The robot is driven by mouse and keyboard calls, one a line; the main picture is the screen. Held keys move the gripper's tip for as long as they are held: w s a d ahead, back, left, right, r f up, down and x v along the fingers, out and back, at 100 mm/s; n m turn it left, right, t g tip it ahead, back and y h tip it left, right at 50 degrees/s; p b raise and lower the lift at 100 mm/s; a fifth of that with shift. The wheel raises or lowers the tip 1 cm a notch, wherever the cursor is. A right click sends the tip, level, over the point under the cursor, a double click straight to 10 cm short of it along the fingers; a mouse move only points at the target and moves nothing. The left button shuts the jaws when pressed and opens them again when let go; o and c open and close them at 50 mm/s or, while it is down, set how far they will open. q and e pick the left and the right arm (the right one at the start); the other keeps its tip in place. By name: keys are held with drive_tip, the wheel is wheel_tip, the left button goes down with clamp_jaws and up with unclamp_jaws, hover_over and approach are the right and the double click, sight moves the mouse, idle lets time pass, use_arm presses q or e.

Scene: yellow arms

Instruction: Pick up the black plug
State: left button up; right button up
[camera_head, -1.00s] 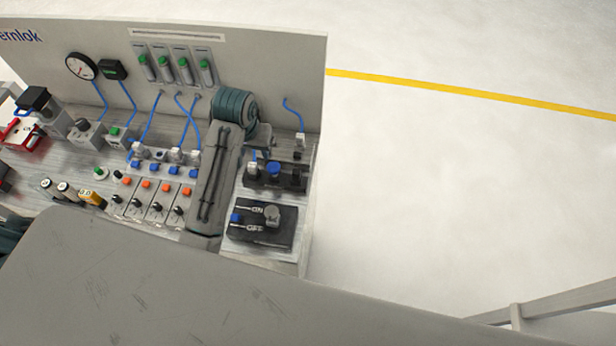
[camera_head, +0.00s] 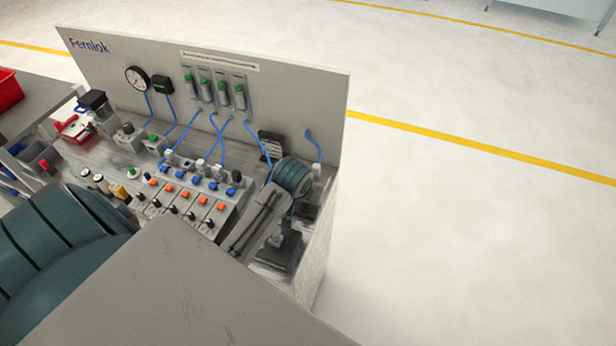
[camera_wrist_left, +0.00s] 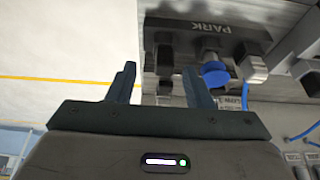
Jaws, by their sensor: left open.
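A small black cap (camera_head: 236,176) stands at the right end of the row of blue caps on the bench manifold; it looks like the black plug. My left gripper shows in the left wrist view (camera_wrist_left: 161,85), open, with its two dark fingers apart. A dark block marked PARK (camera_wrist_left: 210,28) with a blue cap (camera_wrist_left: 215,74) lies beyond the fingers. A dark shape shows between the fingers, but I cannot tell what it is. My right gripper is not in view.
The bench's back panel (camera_head: 300,85) carries a gauge, green-capped tubes and blue hoses. Orange buttons (camera_head: 187,194) and black switches stand in front of the manifold. A red bin (camera_head: 8,90) is at far left. The floor right of the bench is clear.

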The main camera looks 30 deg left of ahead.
use_arm(q)
drive_tip(key=shift+p+x, duration=0.35)
drive_tip(key=shift+x, duration=0.75)
drive_tip(key=shift+w+a+f, duration=0.3)
drive_tip(key=shift+a+f, duration=0.1)
drive_tip(key=shift+f, duration=0.15)
drive_tip(key=shift+d+r, duration=0.1)
drive_tip(key=shift+c, duration=1.3)
drive_tip(key=c, duration=0.7)
clamp_jaws()
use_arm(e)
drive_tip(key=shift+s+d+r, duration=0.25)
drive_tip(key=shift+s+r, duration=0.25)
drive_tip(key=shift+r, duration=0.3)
